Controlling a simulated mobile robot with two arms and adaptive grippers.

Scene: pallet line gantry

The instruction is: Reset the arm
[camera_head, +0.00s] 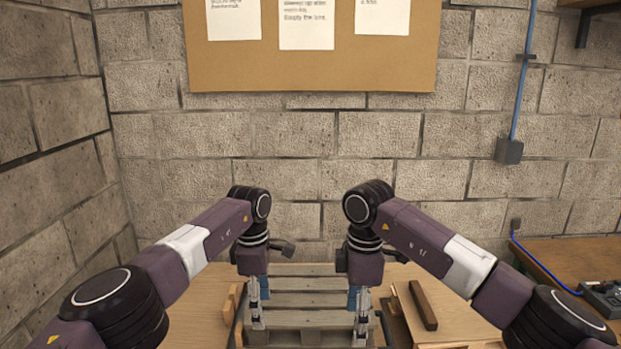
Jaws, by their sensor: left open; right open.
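My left arm comes in from the left and bends down at its wrist. Its gripper (258,322) points down over the left side of a grey slatted pallet (310,284), open, with nothing seen between its fingers. My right arm mirrors it from the right. Its gripper (361,330) points down over the pallet's right side, also open with nothing seen in it. The two grippers are well apart. Small blue parts show beside each gripper; I cannot tell what they belong to. The fingertips look small, and their height above the pallet is unclear.
A dark brown bar (423,305) and light wooden pieces (394,300) lie right of the pallet on a wooden surface. Another wooden piece (231,302) lies left. A dark control box (604,297) sits far right. A block wall with a notice board (310,75) stands behind.

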